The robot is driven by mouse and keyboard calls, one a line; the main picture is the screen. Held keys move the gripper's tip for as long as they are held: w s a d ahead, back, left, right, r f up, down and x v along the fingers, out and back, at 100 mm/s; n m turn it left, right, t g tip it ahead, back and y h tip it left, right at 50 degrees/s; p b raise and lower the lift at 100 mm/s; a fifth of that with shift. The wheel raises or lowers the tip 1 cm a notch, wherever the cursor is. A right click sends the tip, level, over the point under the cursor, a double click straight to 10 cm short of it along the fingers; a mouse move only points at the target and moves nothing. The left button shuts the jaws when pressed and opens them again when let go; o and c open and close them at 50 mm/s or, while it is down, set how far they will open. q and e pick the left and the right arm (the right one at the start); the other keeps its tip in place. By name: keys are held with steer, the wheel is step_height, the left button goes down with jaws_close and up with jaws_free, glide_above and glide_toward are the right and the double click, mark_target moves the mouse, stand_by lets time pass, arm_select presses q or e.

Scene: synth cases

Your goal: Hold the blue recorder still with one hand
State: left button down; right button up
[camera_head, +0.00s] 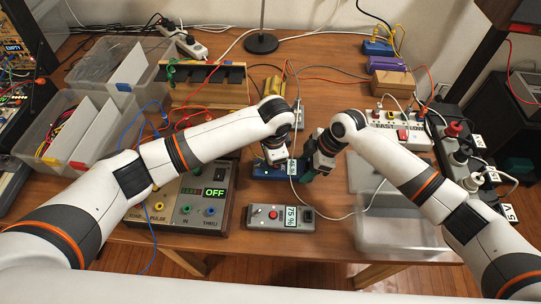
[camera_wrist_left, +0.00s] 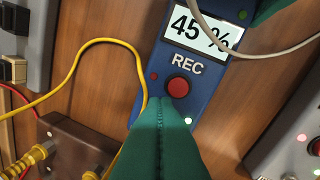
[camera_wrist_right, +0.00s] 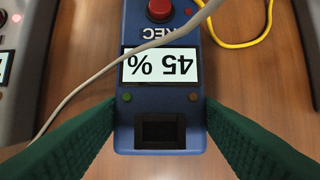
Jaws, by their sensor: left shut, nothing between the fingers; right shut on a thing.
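The blue recorder (camera_head: 262,173) lies on the wooden table, partly hidden by my grippers in the head view. In the left wrist view the recorder (camera_wrist_left: 190,62) shows a red REC button (camera_wrist_left: 178,87) and a 45 % display. My right gripper (camera_wrist_right: 160,117) is shut on the recorder's display end, one green finger on each side of its body (camera_wrist_right: 160,98). My left gripper (camera_wrist_left: 161,104) is shut and empty; its fingertips appear over the recorder just beside the red button. I cannot tell whether they touch it.
A grey box marked 75 % (camera_head: 262,217) lies in front of the recorder. A panel reading OFF (camera_head: 190,200) stands to the left, a clear bin (camera_head: 400,235) to the right. A pale cable (camera_wrist_right: 100,82) crosses over the recorder. A yellow cable (camera_wrist_left: 72,68) runs beside it.

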mark_target(262, 165)
arm_select(q)
steer(key=shift+a+r+h, duration=0.1)
steer(key=shift+a+h, duration=0.15)
steer(key=shift+h, duration=0.35)
steer(key=a+h, duration=0.1)
steer(key=h, duration=0.1)
steer(key=shift+a+r+h, duration=0.1)
steer(key=shift+r+h, duration=0.05)
steer(key=shift+h, duration=0.15)
steer(key=shift+a+r+h, duration=0.15)
steer(key=shift+a+h, duration=0.2)
steer(key=shift+h, duration=0.75)
steer(key=shift+r, duration=0.15)
steer(key=shift+r, duration=0.65)
steer(key=a+f+v, duration=0.1)
steer(key=v, duration=0.8)
steer(key=shift+s+a+r, duration=0.15)
steer(key=shift+a+r, duration=0.25)
steer(key=shift+a, duration=0.2)
